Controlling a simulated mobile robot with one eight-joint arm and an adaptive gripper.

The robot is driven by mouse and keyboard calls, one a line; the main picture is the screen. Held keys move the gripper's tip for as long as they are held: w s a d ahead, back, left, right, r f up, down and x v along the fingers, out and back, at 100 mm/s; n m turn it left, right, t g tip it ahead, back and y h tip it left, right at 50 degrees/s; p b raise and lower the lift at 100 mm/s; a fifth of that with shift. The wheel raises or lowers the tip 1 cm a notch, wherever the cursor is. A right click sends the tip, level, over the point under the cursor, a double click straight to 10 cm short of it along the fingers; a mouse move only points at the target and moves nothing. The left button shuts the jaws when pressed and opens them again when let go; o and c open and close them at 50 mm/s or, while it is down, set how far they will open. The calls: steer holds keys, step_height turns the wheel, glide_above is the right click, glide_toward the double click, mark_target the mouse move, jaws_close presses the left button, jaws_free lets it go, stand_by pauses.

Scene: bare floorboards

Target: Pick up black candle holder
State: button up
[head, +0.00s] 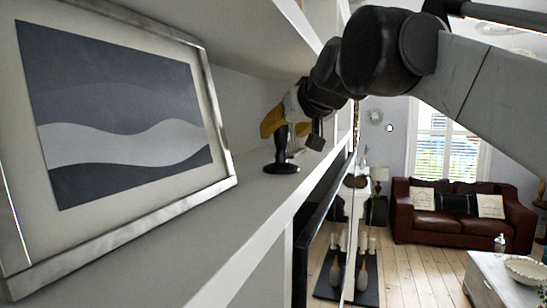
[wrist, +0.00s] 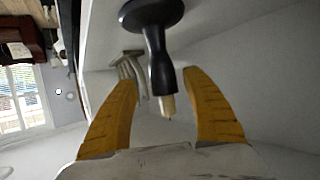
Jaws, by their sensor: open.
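The black candle holder (head: 281,168) stands upright on the white shelf (head: 235,215), with its round base on the board. In the wrist view the picture is upside down, and the candle holder (wrist: 156,50) shows its wide base at the top and a short pale candle (wrist: 168,104) at its other end. My gripper (head: 285,128) is around the top of the holder from above. In the wrist view my gripper (wrist: 160,80) has its yellow fingers apart, one on each side of the stem, with gaps visible on both sides.
A pale hand-shaped ornament (wrist: 130,70) stands behind the holder, close to one finger. A large framed picture (head: 125,125) leans on the near shelf. Another shelf board (head: 250,30) lies above. A red-brown sofa (head: 455,215) and a white table (head: 500,280) are far right.

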steer(key=shift+w+a+f, duration=0.15)
steer(key=shift+w+a, duration=0.05)
steer(key=shift+a, duration=0.3)
steer(key=shift+s, duration=0.15)
steer(key=shift+d, duration=0.2)
steer(key=c, duration=0.5)
jaws_close()
